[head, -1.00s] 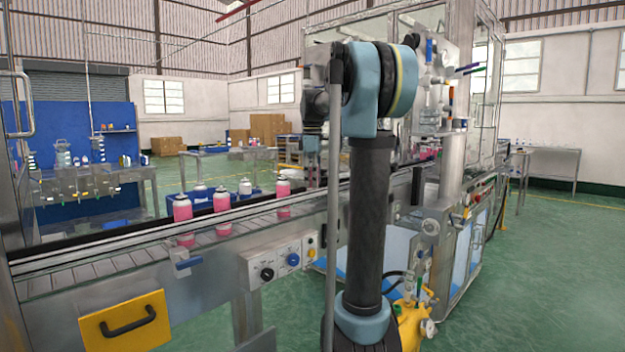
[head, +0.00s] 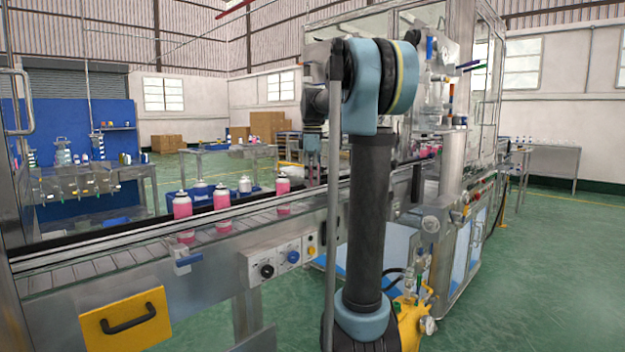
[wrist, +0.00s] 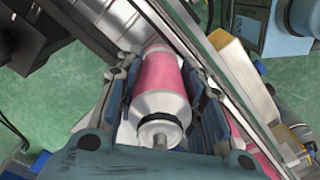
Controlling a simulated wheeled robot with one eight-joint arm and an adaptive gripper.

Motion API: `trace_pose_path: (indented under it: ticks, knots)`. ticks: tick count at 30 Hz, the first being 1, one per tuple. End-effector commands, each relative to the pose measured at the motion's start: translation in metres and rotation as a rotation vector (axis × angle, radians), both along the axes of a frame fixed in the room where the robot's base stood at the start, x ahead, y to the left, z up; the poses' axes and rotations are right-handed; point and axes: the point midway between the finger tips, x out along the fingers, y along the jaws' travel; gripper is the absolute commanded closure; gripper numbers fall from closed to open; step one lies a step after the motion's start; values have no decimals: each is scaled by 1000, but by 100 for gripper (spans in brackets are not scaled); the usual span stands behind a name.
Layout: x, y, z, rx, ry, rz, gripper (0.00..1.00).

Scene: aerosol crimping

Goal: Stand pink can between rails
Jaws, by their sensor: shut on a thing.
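In the wrist view a pink can (wrist: 160,78) with silver ends lies between the fingers of my gripper (wrist: 157,92), which is shut on it. The can's nozzle end points toward the camera. A metal rail (wrist: 205,70) runs diagonally just right of the can; whether they touch I cannot tell. In the head view my gripper (head: 312,147) is over the conveyor line, partly hidden by my arm, with a bit of pink below it. The conveyor's front rail (head: 120,249) runs along the near side.
Several pink cans, among them one at the left (head: 183,207), one in the middle (head: 221,200) and one at the right (head: 283,190), stand upright on the conveyor. More pink shows beyond the rail (wrist: 241,140). A glass-walled machine (head: 465,150) stands right of my arm.

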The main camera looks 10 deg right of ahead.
Motion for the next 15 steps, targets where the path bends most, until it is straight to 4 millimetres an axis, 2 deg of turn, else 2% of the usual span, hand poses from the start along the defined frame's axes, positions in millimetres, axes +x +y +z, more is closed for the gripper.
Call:
trace_pose_path:
  ticks: [6,7,9,15]
  knots:
    - [0,0,0,0,0,0,87]
    - [0,0,0,0,0,0,58]
    - [0,0,0,0,0,0,42]
    - [0,0,0,0,0,0,41]
